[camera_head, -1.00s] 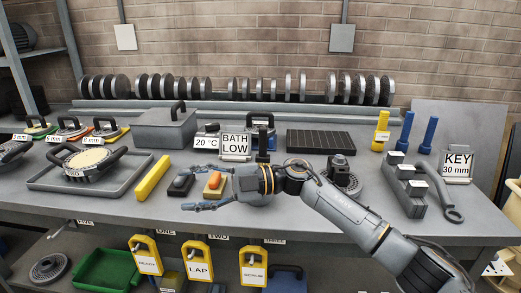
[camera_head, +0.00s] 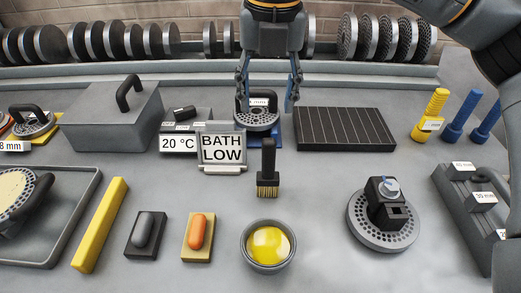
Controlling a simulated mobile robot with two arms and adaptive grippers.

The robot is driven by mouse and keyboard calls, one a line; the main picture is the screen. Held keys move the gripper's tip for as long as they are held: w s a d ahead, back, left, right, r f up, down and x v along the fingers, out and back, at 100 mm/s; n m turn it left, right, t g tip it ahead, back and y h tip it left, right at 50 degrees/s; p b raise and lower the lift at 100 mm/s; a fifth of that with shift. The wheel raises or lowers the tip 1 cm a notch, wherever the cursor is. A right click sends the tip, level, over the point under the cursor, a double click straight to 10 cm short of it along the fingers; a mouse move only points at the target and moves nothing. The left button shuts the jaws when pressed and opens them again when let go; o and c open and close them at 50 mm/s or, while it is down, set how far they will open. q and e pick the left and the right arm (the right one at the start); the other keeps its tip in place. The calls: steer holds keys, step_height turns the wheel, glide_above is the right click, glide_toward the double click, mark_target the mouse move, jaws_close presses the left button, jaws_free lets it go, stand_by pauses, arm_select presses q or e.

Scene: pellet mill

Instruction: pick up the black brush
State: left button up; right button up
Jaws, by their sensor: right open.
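The black brush (camera_head: 268,170) stands upright near the middle of the table, black handle up and tan bristles down. It is behind a bowl of yellow liquid (camera_head: 268,246) and just right of the "BATH LOW" sign (camera_head: 222,148). My right gripper (camera_head: 267,98) points down at the top middle, fingers apart, with nothing between them that I can see it holding. It appears above and beyond the brush in the picture, overlapping a die on a blue stand (camera_head: 258,118). My left gripper is not in view.
A die with a black clamp (camera_head: 383,225) lies to the right. A dark ribbed plate (camera_head: 345,128) is behind the brush. A yellow bar (camera_head: 100,225), a black block (camera_head: 145,236) and an orange-topped block (camera_head: 198,237) are at left. Bare table lies right of the brush.

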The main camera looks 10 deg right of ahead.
mark_target(269, 141)
steer(key=f, duration=0.2)
steer(key=f+p, duration=0.1)
steer(key=f, duration=0.2)
steer(key=w+d+f+p, duration=0.1)
steer(key=f, duration=0.1)
steer(key=shift+f, duration=0.2)
steer(key=shift+w+f, duration=0.1)
steer(key=shift+f, duration=0.1)
step_height(269, 141, down, 4)
steer(key=p, duration=0.2)
steer(key=shift+w+a+p, duration=0.1)
steer(key=shift+w+p, duration=0.05)
steer(key=shift+p, duration=0.25)
steer(key=shift+w+f, duration=0.1)
steer(key=shift+f, duration=0.5)
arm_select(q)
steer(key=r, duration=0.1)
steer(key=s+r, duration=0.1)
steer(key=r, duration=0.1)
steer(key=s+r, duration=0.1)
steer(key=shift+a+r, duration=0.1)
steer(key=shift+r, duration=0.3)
arm_select(e)
jaws_close()
